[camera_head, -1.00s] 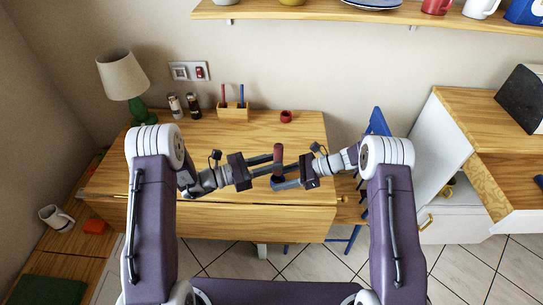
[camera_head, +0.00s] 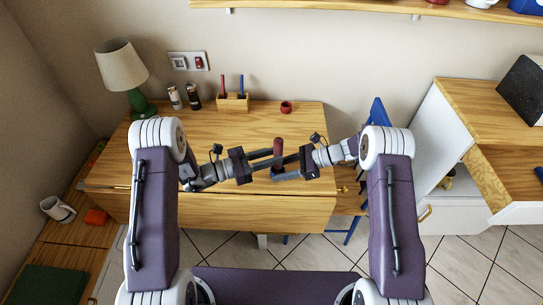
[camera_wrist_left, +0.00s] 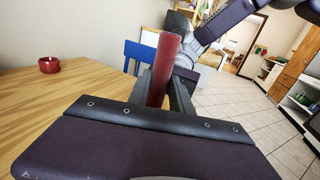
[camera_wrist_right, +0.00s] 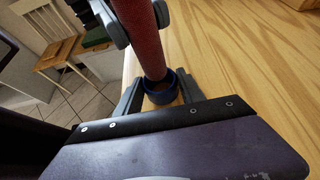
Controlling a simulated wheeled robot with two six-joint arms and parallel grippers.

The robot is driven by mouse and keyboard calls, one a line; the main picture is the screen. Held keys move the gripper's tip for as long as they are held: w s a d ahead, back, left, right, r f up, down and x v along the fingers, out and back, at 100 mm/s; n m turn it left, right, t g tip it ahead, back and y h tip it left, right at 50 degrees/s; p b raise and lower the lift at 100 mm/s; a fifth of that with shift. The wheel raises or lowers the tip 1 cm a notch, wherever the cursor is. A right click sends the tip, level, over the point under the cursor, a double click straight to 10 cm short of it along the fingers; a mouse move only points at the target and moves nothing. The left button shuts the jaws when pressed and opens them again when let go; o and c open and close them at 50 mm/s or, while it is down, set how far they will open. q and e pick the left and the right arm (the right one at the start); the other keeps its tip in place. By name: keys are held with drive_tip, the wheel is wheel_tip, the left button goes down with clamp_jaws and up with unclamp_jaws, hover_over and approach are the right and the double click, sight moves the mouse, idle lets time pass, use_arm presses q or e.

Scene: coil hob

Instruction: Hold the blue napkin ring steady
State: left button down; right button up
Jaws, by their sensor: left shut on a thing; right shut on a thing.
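My left gripper (camera_head: 277,157) is shut on a dark red rolled napkin (camera_head: 278,146), held upright above the table's front part. The roll also shows in the left wrist view (camera_wrist_left: 163,68). My right gripper (camera_head: 279,174) is just below, shut on the blue napkin ring. The ring (camera_wrist_right: 161,94) sits between its fingertips in the right wrist view. The lower end of the roll (camera_wrist_right: 143,38) is at the ring's opening; I cannot tell how far inside it is. In the head view the ring is mostly hidden by the fingers and the roll.
The wooden table (camera_head: 225,135) carries a red ring (camera_head: 286,107), a wooden holder (camera_head: 232,102) with sticks, two shakers and a green lamp (camera_head: 138,103) along its back. A blue chair (camera_head: 377,122) stands at the right. The table's middle is clear.

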sight(272, 171)
use_arm(q)
drive_tip(key=shift+f, duration=2.3)
drive_tip(key=c, duration=1.1)
unclamp_jaws()
drive_tip(key=v, duration=1.2)
drive_tip(key=shift+f, duration=0.1)
use_arm(e)
drive_tip(key=o, duration=1.3)
